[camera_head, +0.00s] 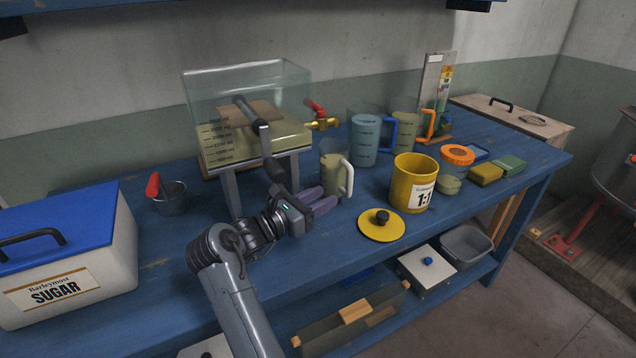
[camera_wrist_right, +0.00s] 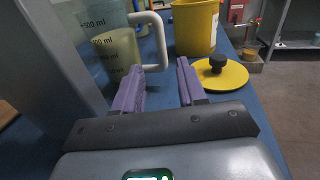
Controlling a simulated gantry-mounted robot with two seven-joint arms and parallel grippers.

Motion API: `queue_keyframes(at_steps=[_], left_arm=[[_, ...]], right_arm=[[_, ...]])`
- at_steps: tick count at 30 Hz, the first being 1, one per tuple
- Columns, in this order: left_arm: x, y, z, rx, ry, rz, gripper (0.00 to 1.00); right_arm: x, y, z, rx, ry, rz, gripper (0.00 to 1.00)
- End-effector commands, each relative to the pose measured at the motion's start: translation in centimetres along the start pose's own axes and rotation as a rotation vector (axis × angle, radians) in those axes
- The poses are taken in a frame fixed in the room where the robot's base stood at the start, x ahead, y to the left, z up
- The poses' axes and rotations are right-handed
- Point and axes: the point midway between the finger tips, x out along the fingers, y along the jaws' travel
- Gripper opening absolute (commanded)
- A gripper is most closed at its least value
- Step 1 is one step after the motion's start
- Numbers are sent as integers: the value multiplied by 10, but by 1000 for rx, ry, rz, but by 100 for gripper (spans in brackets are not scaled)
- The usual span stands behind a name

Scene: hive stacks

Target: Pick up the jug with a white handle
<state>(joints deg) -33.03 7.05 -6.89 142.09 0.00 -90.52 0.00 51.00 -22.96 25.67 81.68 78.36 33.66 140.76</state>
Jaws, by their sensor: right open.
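The jug with a white handle (camera_head: 331,175) stands upright on the blue bench, in front of the clear tank. It holds pale yellow-green liquid, and its white handle (camera_head: 347,178) faces right. In the wrist view the jug (camera_wrist_right: 113,48) is at upper left, with the lower bend of the handle (camera_wrist_right: 157,42) just beyond the gap between the fingers. My right gripper (camera_head: 320,202) is open and empty, its purple fingers low in front of the jug; the fingertips also show in the wrist view (camera_wrist_right: 161,68). Whether a finger touches the handle, I cannot tell. My left gripper is not in view.
A yellow container (camera_head: 404,184) and a yellow lid (camera_head: 381,226) with a black knob are close right. The tank (camera_head: 230,105) with a red-handled tap is behind. Blue-handled (camera_head: 366,141) and orange-handled (camera_head: 405,133) jugs stand behind right. A sugar box (camera_head: 110,250) is at left.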

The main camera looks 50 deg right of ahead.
Motion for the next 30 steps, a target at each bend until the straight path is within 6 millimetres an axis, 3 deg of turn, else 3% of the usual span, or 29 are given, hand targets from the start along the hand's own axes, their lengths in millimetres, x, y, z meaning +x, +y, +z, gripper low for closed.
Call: queue_keyframes(at_steps=[1,5,15,20,30], left_arm=[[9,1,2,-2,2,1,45],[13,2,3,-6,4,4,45],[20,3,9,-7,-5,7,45],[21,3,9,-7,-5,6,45],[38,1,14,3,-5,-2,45]], right_arm=[[-2,0,-7,12,0,-10,41],[2,-3,-7,33,-1,-27,41],[44,-5,-6,36,-2,-30,41],[51,-5,-6,34,-4,-29,41],[88,-8,-15,35,-4,-31,41]])
